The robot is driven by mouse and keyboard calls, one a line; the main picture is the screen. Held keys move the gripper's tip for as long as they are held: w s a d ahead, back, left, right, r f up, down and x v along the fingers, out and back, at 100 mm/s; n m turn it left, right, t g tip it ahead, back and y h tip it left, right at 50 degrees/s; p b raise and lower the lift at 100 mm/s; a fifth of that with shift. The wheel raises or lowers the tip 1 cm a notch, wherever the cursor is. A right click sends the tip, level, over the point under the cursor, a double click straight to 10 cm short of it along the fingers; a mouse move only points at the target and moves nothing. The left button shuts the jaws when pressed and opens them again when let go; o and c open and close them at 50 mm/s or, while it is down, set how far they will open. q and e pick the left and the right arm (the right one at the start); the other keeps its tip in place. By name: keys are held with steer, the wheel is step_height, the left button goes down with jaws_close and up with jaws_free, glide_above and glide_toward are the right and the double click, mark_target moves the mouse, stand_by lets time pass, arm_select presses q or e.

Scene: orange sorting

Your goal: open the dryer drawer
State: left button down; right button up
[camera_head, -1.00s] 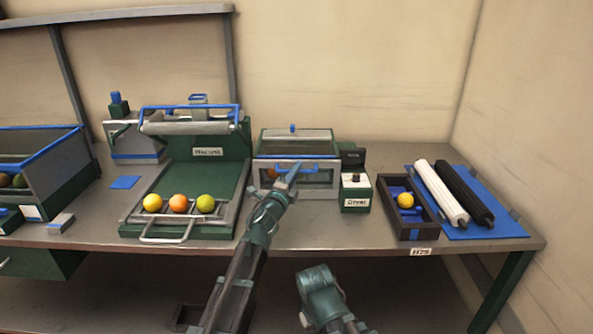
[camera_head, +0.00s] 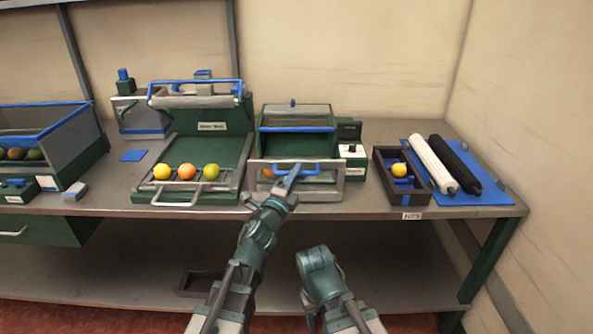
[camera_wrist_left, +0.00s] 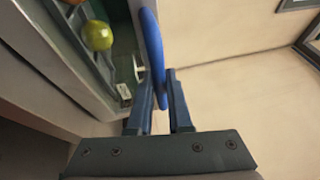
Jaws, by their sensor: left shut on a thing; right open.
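The dryer (camera_head: 298,117) is a green box with a clear top behind the front of the table. Its drawer front (camera_head: 330,187) is a grey frame with a window, standing out from the box toward me. An orange fruit (camera_head: 268,173) shows through the window. My left gripper (camera_head: 290,175) is shut on the blue drawer handle (camera_head: 310,169). In the left wrist view the blue handle (camera_wrist_left: 152,45) passes between the two fingers. My right gripper (camera_head: 316,259) hangs low in front of the table, open and away from everything; its fingertips are hard to see.
A tray with yellow, orange and green fruits (camera_head: 185,172) stands left of the dryer. A switch box (camera_head: 352,162) stands close at its right. Further right are a dark crate (camera_head: 419,190) with a yellow fruit and a blue mat (camera_head: 480,198) with two rollers.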

stand_by(0.3)
arm_select(q)
steer(key=c, duration=0.8)
jaws_free()
steer(key=shift+c, duration=0.2)
steer(key=shift+s, duration=0.15)
